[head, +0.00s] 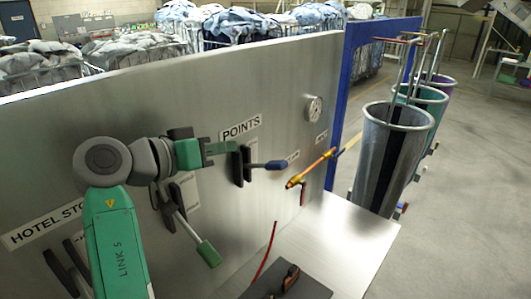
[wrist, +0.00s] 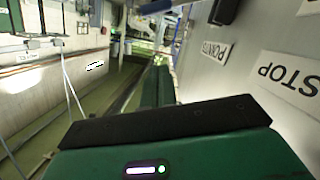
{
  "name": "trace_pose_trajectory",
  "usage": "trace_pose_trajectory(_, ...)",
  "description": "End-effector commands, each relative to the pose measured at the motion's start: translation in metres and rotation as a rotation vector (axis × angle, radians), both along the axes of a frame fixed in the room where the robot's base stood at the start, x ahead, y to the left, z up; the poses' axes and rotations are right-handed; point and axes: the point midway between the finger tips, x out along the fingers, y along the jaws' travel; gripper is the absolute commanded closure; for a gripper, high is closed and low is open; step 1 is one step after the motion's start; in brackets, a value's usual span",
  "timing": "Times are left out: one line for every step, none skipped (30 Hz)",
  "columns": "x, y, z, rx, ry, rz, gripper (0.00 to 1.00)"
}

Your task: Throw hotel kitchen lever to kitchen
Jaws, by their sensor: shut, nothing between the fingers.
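A lever with a green handle (head: 208,252) slopes down and right from a black slot on the steel panel. It is below my gripper, and my wrist partly hides its mount. A lever with a blue handle (head: 266,165) sticks out to the right from a black slot under the POINTS label. My gripper (head: 228,147) is shut and empty in front of the panel, just left of the blue lever's slot. Its shut green fingers also show in the wrist view (wrist: 158,85). I cannot read which lever is marked kitchen.
The steel panel (head: 180,100) carries a HOTEL sign (head: 45,224), partly hidden, and a gauge (head: 313,108). A metal shelf (head: 340,235) lies below. Tall bins (head: 392,150) stand at right.

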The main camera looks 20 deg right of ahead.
Motion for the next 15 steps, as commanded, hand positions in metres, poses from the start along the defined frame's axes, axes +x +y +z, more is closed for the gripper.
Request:
trace_pose_trajectory(0.000, -0.001, 0.000, 0.000, 0.000, 0.000, 1.00)
trace_pose_trajectory(0.001, -0.002, 0.000, 0.000, 0.000, 0.000, 1.00)
trace_pose_trajectory(0.002, -0.005, -0.001, 0.000, 0.000, -0.001, 1.00)
trace_pose_trajectory(0.003, -0.008, -0.001, 0.001, 0.001, -0.002, 1.00)
trace_pose_trajectory(0.005, -0.012, -0.002, 0.001, 0.001, -0.002, 1.00)
trace_pose_trajectory(0.008, -0.018, -0.004, 0.001, 0.001, -0.002, 1.00)
trace_pose_trajectory(0.010, -0.023, -0.005, 0.001, 0.002, -0.002, 1.00)
trace_pose_trajectory(0.013, -0.029, -0.006, 0.001, 0.002, -0.002, 1.00)
trace_pose_trajectory(0.016, -0.037, -0.008, 0.001, 0.003, -0.002, 1.00)
trace_pose_trajectory(0.019, -0.043, -0.009, 0.001, 0.002, -0.002, 1.00)
trace_pose_trajectory(0.022, -0.049, -0.011, 0.001, 0.002, -0.002, 1.00)
trace_pose_trajectory(0.026, -0.056, -0.012, 0.001, 0.002, -0.002, 1.00)
trace_pose_trajectory(0.028, -0.062, -0.013, 0.001, 0.002, -0.002, 1.00)
trace_pose_trajectory(0.031, -0.068, -0.015, 0.001, 0.002, -0.002, 1.00)
trace_pose_trajectory(0.035, -0.076, -0.017, 0.001, 0.002, -0.002, 1.00)
